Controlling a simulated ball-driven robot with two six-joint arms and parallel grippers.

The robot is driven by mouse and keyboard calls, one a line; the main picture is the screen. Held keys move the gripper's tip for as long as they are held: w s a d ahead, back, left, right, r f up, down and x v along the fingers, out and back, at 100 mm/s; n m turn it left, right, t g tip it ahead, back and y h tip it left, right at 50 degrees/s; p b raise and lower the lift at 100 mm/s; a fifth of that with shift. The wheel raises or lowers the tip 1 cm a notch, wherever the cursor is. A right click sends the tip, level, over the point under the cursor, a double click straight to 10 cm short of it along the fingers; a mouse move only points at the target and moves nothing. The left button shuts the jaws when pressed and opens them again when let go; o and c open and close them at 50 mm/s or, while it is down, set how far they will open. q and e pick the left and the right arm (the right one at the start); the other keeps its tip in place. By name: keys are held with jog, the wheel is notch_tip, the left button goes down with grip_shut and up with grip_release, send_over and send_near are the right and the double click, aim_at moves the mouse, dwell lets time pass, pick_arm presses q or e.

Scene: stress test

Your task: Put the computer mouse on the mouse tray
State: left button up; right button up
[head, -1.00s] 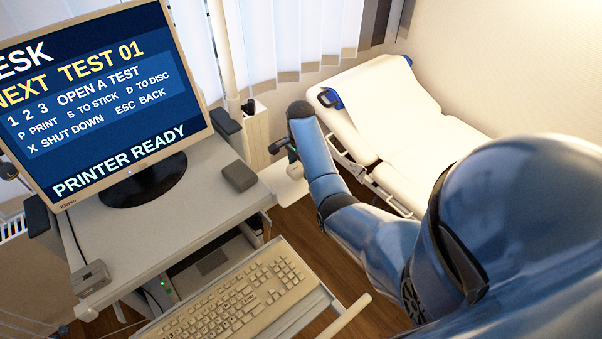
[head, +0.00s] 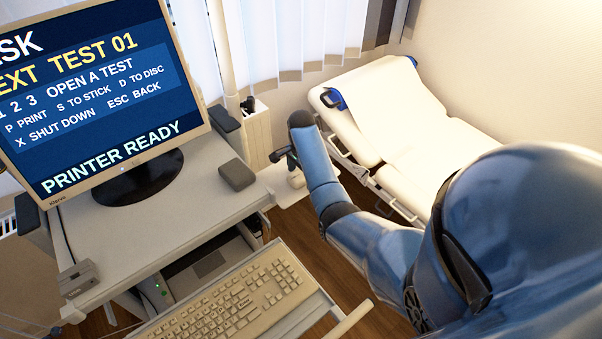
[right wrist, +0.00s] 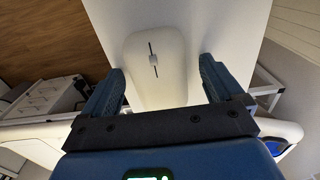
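The computer mouse (right wrist: 156,62) is white with a dark line and a small wheel. In the right wrist view it lies on a pale flat surface (right wrist: 225,30). My right gripper (right wrist: 162,75) is open, with one blue finger on each side of the mouse and small gaps visible. In the head view my right gripper (head: 282,155) is dark and small, partly hidden by my arm, over a pale surface (head: 286,192) to the right of the desk. I cannot tell for sure which surface is the mouse tray. My left gripper is not in view.
A desk (head: 190,215) holds a monitor (head: 100,110) and a grey box (head: 237,176). A keyboard (head: 235,305) lies on a pulled-out shelf below. A tall beige holder (head: 257,135) stands behind my gripper. A white couch (head: 400,110) is at the right.

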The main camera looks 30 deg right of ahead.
aim_at(301, 172)
jog(key=shift+r, duration=0.25)
notch_tip(301, 172, up, 7)
jog(key=shift+r+b, duration=0.15)
jog(key=shift+b, duration=0.95)
jog(key=shift+r+p, duration=2.15)
jog(key=shift+r, duration=0.2)
jog(key=shift+s+f, duration=0.1)
jog(key=shift+s, duration=0.05)
